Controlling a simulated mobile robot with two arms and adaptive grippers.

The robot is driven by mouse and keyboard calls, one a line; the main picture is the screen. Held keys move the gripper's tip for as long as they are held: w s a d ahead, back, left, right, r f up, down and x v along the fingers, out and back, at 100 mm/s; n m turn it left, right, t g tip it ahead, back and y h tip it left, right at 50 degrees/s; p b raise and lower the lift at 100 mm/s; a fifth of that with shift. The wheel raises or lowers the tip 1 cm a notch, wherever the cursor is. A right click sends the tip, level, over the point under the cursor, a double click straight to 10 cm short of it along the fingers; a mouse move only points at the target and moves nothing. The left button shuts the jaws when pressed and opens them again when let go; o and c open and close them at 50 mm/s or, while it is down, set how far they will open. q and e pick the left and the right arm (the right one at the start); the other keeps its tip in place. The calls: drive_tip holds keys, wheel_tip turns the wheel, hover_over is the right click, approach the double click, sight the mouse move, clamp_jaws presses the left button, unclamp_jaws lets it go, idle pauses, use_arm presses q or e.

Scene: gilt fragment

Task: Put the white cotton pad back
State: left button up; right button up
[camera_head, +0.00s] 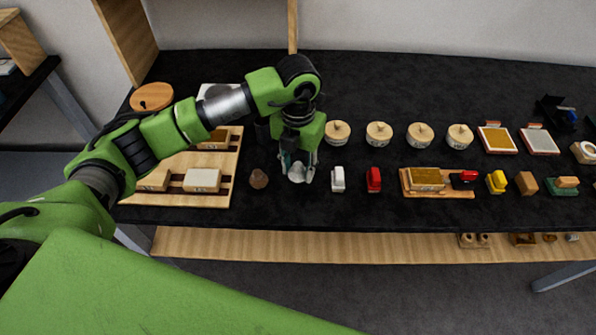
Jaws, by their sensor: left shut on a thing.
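My left gripper (299,178) points down over the front part of the black table, left of a small white block-like item (338,179). It is shut on a pale, whitish rounded thing, which looks like the white cotton pad (297,171). The fingers partly hide it, and I cannot tell whether it touches the table. A brown rounded piece (258,178) lies just left of the gripper. My right gripper is not in view.
A wooden tray (229,165) with pale blocks lies at the left, partly behind my left arm. Several round lidded wooden pots (379,133) stand behind and right of the gripper. A red item (374,179) and a wooden tray with a gold block (426,180) lie farther right.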

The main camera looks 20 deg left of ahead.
sight(298, 174)
use_arm(q)
wheel_tip(298, 174, down, 3)
drive_tip(key=shift+w+p, duration=0.15)
drive_tip(key=shift+p, duration=0.75)
drive_tip(key=shift+f, duration=0.25)
drive_tip(key=shift+f, duration=0.1)
drive_tip(key=shift+f+b, duration=0.15)
drive_tip(key=shift+b, duration=0.15)
drive_tip(key=o, duration=1)
